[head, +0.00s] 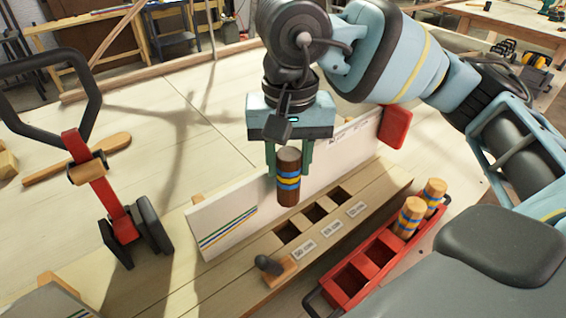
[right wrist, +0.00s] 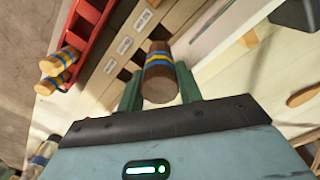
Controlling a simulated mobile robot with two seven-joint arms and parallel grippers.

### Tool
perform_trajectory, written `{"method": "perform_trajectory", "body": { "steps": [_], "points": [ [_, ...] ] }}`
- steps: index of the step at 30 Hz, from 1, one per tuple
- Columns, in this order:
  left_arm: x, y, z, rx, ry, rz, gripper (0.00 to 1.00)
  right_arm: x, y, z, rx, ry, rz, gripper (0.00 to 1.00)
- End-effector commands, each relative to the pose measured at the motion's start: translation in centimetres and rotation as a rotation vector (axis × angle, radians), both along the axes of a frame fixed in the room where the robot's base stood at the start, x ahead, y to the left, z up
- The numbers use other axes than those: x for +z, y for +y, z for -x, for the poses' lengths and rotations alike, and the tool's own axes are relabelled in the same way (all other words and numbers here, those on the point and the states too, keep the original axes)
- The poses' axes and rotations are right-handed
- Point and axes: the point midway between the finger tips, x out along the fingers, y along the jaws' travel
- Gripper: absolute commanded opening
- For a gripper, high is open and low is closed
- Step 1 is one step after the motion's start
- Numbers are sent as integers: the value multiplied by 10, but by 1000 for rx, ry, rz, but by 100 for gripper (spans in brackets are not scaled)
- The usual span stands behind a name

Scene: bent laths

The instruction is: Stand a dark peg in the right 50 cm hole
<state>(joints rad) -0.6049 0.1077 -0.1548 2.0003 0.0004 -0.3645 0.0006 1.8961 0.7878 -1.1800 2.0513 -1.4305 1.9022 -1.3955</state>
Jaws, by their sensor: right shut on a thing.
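My right gripper (head: 289,172) is shut on a dark brown peg (head: 288,191) with blue and yellow bands. The peg is upright, its lower end free above the wooden rail (head: 383,187). The rail has three square holes in a row: the left one (head: 287,232), labelled 50 cm, the middle one (head: 315,212) and the right one (head: 340,194). All three look empty. In the right wrist view the peg (right wrist: 159,72) sits between the green fingers. My left gripper is out of view.
A red tray (head: 349,284) beside the rail holds two light banded pegs (head: 410,217) (head: 434,194) at its far end. A white board (head: 225,222) stands behind the holes. A small dark-knobbed wooden block (head: 280,271) sits at the rail's near end. A red clamp (head: 100,195) stands left.

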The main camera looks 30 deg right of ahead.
Motion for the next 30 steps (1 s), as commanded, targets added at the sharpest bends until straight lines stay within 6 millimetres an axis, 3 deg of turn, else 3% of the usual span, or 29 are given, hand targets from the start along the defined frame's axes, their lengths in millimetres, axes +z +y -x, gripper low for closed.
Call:
{"method": "perform_trajectory", "body": {
  "steps": [14,30],
  "points": [
    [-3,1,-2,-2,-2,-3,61,-6,-1,0,15,1,0,11],
    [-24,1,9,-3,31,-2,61,-48,-1,0,14,2,0,11]
  ]
}}
